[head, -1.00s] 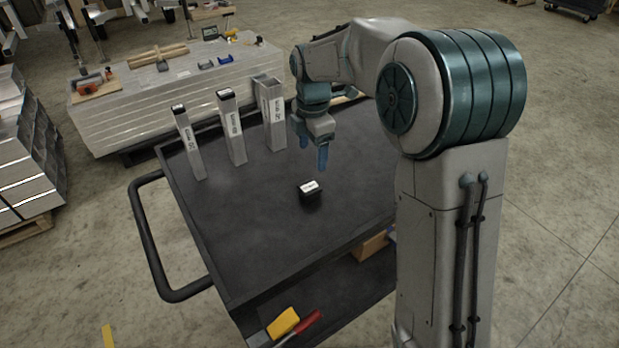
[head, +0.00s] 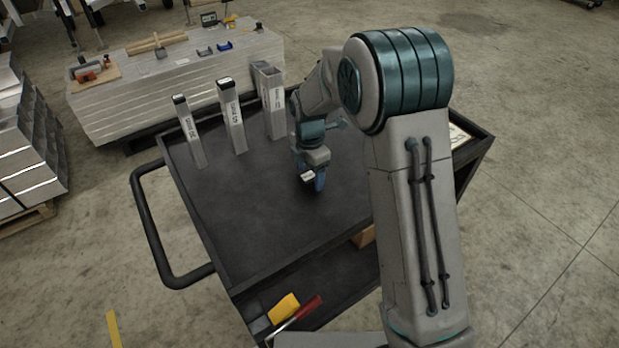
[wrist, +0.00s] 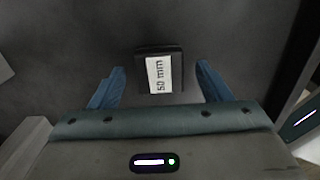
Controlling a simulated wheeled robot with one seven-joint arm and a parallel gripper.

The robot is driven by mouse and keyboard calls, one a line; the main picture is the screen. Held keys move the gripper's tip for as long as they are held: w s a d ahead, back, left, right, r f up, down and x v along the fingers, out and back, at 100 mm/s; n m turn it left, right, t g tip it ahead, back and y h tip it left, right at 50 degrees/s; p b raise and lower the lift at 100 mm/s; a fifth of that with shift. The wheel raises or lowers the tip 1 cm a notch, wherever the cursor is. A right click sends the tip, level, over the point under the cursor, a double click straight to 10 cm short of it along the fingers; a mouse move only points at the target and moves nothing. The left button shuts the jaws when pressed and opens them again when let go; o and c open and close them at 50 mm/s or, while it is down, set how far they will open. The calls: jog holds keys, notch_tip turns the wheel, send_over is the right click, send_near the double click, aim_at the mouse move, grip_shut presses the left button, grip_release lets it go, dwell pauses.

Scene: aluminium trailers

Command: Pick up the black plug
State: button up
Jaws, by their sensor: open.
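The black plug (wrist: 175,84) lies on the cart's dark top and carries a white label reading "50 mm". In the wrist view it sits between and a little beyond the two blue fingers of my gripper (wrist: 160,88), with a gap on each side. In the head view the plug (head: 306,177) shows at my gripper's fingertips (head: 311,182), partly hidden by them. My gripper is open and points down, low over the cart top. I cannot tell the exact height of the fingertips.
Three upright aluminium tubes with labels, among them a middle one (head: 231,117), stand along the cart's back left edge. The black cart (head: 262,235) has a handle at left. Its front left top is clear. A stack of aluminium profiles (head: 190,88) lies behind.

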jog(key=shift+f, duration=0.85)
jog(key=c, duration=1.1)
jog(key=shift+o, duration=0.2)
jog(key=shift+r, duration=0.15)
